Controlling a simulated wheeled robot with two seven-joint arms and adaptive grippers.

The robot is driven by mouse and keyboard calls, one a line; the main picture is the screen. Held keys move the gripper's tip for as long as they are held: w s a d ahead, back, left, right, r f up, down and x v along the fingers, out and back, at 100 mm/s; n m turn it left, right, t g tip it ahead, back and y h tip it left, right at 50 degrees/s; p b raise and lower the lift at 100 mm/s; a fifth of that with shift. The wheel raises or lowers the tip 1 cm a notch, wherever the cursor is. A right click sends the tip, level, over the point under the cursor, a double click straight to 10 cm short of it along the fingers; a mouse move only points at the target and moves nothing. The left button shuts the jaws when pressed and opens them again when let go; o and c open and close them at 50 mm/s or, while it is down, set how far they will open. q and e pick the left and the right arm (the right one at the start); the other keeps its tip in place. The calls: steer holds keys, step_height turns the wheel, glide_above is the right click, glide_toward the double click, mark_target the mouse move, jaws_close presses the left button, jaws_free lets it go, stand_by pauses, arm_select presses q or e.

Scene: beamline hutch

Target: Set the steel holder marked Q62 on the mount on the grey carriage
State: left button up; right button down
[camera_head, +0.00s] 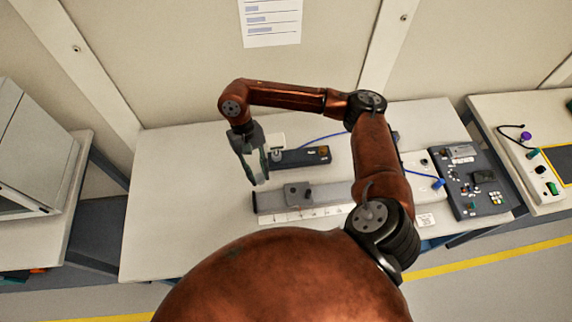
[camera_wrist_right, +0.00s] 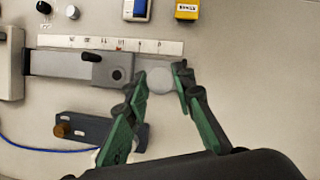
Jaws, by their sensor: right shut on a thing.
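My right gripper (camera_head: 257,180) is above the table, left of and behind the grey carriage (camera_head: 298,196). In the right wrist view, the right gripper (camera_wrist_right: 160,84) is shut on a pale grey round thing (camera_wrist_right: 159,80), seen end-on, likely the steel holder. I can read no Q62 mark on it. In the head view the fingers hide it. In the wrist view the grey carriage (camera_wrist_right: 95,70) lies left of the held thing, apart in the picture. A dark round spot, perhaps the mount (camera_wrist_right: 117,75), shows near its end. My left gripper is not in view.
The carriage sits on a long grey rail (camera_head: 335,192) with a white scale strip (camera_head: 305,214) in front. A dark block (camera_head: 305,156) with a blue cable lies behind it. A dark control panel (camera_head: 468,205) stands right. The table's left part is clear.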

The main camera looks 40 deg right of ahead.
steer(key=m, duration=0.1)
steer(key=d+f+m+y+p, duration=0.1)
steer(key=s+m, duration=0.1)
steer(key=shift+d+f+m+t+p, duration=0.15)
steer(key=shift+f+m+t+p, duration=0.15)
steer(key=shift+p, duration=0.1)
steer(key=shift+s+d+f+m+t+y+p, duration=0.45)
steer(key=shift+s+d+f+m+t+p, duration=0.7)
steer(key=shift+m, duration=1.4)
steer(key=shift+s+d+f+m+t+y+p, duration=0.55)
steer(key=shift+d+f+m, duration=0.95)
steer(key=shift+d+m, duration=0.8)
steer(key=shift+s+d+f+m+t+y+p, duration=0.3)
steer(key=shift+s+d+f+m+t+p, duration=0.75)
steer(key=shift+m, duration=1.8)
steer(key=shift+w+d+f+g+b, duration=0.2)
steer(key=shift+f+b, duration=0.2)
steer(key=shift+f, duration=0.2)
steer(key=shift+w+d+f+g+b, duration=0.1)
steer(key=shift+w+f+b, duration=0.1)
steer(key=shift+f+b, duration=0.3)
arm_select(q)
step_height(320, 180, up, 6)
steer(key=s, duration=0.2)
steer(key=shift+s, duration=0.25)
arm_select(e)
steer(key=shift+f, duration=0.25)
